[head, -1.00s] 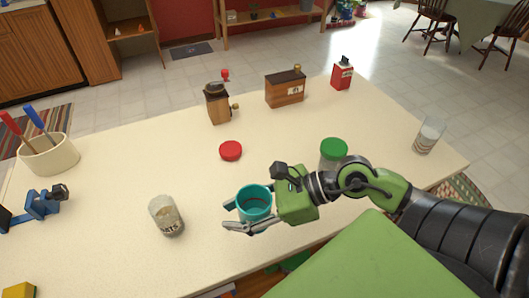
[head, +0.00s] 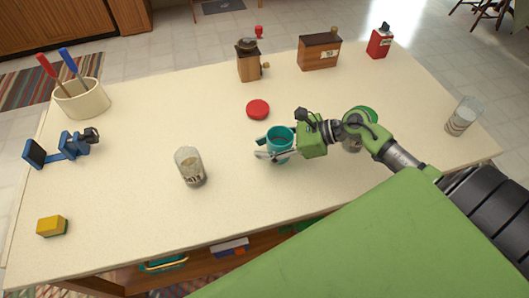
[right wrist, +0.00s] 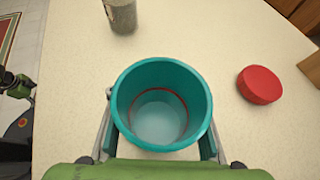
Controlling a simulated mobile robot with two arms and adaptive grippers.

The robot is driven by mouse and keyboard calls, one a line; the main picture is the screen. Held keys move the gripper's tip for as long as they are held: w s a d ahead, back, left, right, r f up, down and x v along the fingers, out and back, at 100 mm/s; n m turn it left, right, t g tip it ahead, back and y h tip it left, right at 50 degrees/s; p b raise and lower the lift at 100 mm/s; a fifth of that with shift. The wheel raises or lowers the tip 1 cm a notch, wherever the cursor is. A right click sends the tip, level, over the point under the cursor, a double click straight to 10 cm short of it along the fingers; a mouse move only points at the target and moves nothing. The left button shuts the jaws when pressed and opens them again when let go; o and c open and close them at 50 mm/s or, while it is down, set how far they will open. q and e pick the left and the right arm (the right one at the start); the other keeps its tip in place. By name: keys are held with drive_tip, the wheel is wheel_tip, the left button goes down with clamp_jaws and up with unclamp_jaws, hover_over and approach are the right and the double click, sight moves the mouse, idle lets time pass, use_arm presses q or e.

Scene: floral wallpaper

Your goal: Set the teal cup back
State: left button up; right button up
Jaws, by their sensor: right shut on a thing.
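The teal cup (head: 280,149) stands upright between the fingers of my right gripper (head: 277,156), near the front middle of the counter. My right gripper is shut on the cup, its fingers on either side. In the right wrist view the cup (right wrist: 122,84) is seen from above, with a thin red ring inside and a pale bottom. I cannot tell whether its base touches the counter.
A glass jar (head: 190,168) stands left of the cup, and a red lid (head: 258,109) lies behind it. A green-lidded jar (head: 364,114) is partly hidden behind my right arm. A yellow block (head: 52,226) lies front left. The counter (head: 130,205) between is clear.

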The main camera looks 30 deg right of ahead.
wheel_tip(320, 180, down, 2)
drive_tip(key=shift+f, duration=0.35)
drive_tip(key=shift+f, duration=0.1)
drive_tip(key=shift+f, duration=0.15)
drive_tip(key=o, duration=1.4)
